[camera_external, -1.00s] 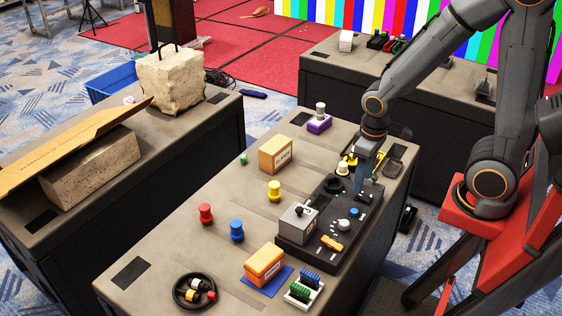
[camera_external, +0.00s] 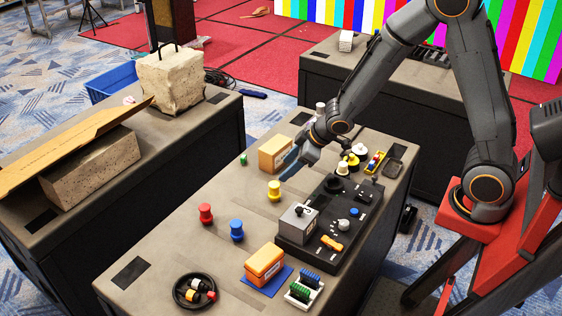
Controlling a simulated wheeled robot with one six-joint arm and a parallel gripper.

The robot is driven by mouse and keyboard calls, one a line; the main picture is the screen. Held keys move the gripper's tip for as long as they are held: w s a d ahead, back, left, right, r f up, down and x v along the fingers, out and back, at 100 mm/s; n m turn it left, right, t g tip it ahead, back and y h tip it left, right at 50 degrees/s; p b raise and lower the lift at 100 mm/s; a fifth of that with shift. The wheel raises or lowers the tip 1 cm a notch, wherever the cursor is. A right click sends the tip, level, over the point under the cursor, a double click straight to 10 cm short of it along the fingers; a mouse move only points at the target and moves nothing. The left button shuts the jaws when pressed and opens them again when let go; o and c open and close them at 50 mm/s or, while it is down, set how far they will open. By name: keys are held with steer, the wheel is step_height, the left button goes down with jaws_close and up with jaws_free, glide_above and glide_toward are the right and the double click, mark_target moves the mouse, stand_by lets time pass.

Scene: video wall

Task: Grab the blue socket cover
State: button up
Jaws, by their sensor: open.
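A blue spool-shaped piece (camera_external: 236,230), which fits the blue socket cover, stands upright on the near table (camera_external: 150,245). A similar red piece (camera_external: 205,213) stands to its left, and a yellow one (camera_external: 274,190) stands to its upper right. My gripper (camera_external: 285,174) is open above the table, beside the tan box and just above and right of the yellow piece. It is apart from the blue piece, up and to the right of it. The gripper's fingers look blue-grey and small, and I see nothing held between them.
A black control panel (camera_external: 325,215) with a grey box (camera_external: 298,222) is right of the pieces. A tan box (camera_external: 276,153) stands behind my gripper. An orange box (camera_external: 264,262), a black ring dish (camera_external: 180,300) and a white rack (camera_external: 304,287) sit at the front.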

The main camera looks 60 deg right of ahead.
steer(key=w+a+f+n+t+y, duration=0.1)
steer(key=w+a+f+n+y, duration=0.15)
steer(key=w+a, duration=0.4)
steer(key=n+g+y+b, duration=0.2)
steer(key=n+y, duration=0.4)
steer(key=y, duration=0.3)
glide_above(232, 232)
steer(key=d, duration=0.2)
steer(key=shift+w+a+f, duration=0.15)
steer(key=shift+w+f, duration=0.1)
steer(key=shift+f, duration=0.5)
steer(key=shift+s+a, duration=0.25)
steer(key=shift+a, duration=0.05)
steer(key=shift+s+a+f+g+y, duration=0.1)
steer(key=shift+f+g+y, duration=0.05)
steer(key=shift+g+y, duration=0.15)
steer(key=shift+f, duration=1.9)
step_height(232, 232, down, 3)
steer(key=shift+a+p, duration=0.15)
steer(key=shift+p, duration=0.3)
steer(key=shift+w+a+f, duration=0.15)
steer(key=shift+w+a, duration=0.15)
steer(key=shift+a, duration=0.35)
steer(key=shift+w+a+f+p, duration=0.25)
steer(key=shift+w+a+p, duration=0.1)
steer(key=shift+a, duration=0.15)
steer(key=shift+c, duration=0.5)
steer(key=c, duration=1)
